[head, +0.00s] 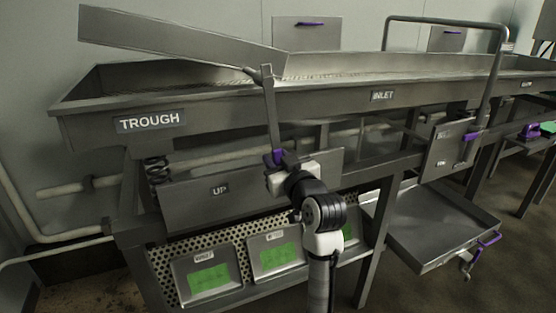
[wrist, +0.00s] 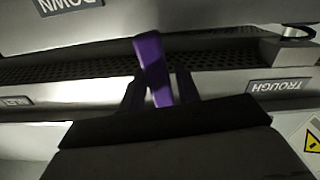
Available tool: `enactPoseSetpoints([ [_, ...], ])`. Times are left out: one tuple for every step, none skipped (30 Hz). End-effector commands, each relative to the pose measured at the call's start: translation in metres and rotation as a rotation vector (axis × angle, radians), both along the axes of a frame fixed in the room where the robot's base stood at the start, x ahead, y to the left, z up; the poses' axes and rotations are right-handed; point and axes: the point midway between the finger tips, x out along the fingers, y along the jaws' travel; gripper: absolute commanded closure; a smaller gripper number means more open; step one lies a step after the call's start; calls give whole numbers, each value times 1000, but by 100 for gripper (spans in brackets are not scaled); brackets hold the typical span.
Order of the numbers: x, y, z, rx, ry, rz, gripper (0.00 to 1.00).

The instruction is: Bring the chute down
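The chute (head: 180,38) is a long grey metal channel above the trough (head: 215,110), tilted with its left end raised. A thin lever (head: 270,110) hangs from the chute's right end down to a purple handle (head: 277,154). The handle also shows in the wrist view (wrist: 152,65), standing between the two dark fingers. My gripper (wrist: 161,92) appears shut on this handle, a finger close on each side. In the head view my gripper (head: 278,165) is at the lever's lower end, in front of the trough's frame.
A panel marked UP (head: 220,190) is below the trough, left of my gripper. Several green-screened boxes (head: 208,281) sit on the perforated shelf below. A shallow tray (head: 430,225) with a purple handle sticks out at lower right. A DOWN label (wrist: 68,5) shows in the wrist view.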

Motion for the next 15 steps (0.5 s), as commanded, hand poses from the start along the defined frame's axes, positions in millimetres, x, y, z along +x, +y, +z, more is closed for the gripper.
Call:
enactPoseSetpoints([
  [0,0,0,0,0,0,75],
  [0,0,0,0,0,0,79],
  [0,0,0,0,0,0,84],
  [0,0,0,0,0,0,88],
  [0,0,0,0,0,0,92],
  [0,0,0,0,0,0,97],
  [0,0,0,0,0,0,100],
  [0,0,0,0,0,0,100],
  [0,0,0,0,0,0,100],
  [0,0,0,0,0,0,100],
  [0,0,0,0,0,0,100],
  [0,0,0,0,0,0,100],
  [0,-1,0,-2,-1,0,100],
  [0,-2,-1,-6,-3,-1,100],
  [2,-4,-1,-18,-8,-2,100],
])
